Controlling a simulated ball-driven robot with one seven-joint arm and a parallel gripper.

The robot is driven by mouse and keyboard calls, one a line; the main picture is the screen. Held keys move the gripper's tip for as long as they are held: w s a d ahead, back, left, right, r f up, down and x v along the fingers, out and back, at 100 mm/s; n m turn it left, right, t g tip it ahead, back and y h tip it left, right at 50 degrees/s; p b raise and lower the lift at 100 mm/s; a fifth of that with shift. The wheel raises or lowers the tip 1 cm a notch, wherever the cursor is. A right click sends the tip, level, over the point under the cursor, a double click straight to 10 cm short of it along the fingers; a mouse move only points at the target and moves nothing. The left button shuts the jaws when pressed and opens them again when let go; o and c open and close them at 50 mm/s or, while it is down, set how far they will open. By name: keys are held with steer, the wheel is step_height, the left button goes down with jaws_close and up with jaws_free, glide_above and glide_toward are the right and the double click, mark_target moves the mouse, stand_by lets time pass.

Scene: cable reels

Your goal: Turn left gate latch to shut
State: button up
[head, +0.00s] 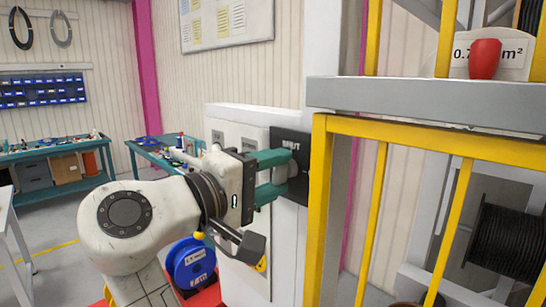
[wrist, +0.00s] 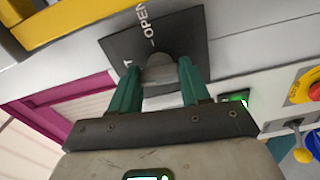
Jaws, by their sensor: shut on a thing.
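The gate latch is a grey knob (wrist: 160,72) on a dark plate (head: 288,150) fixed to the white post. The knob's pointing direction is mostly hidden by the fingers.
A blue reel (head: 190,262) sits below my arm. Teal workbenches (head: 60,150) stand at the back left.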

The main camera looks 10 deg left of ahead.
steer(key=shift+n+p, duration=0.45)
steer(key=shift+n, duration=0.15)
steer(key=shift+a, duration=0.1)
steer(key=o, duration=1.1)
steer(key=shift+c, duration=0.2)
steer(key=b+v, duration=0.3)
steer(key=v, duration=0.7)
steer(key=shift+s+a, duration=0.25)
steer(key=shift+s, duration=0.05)
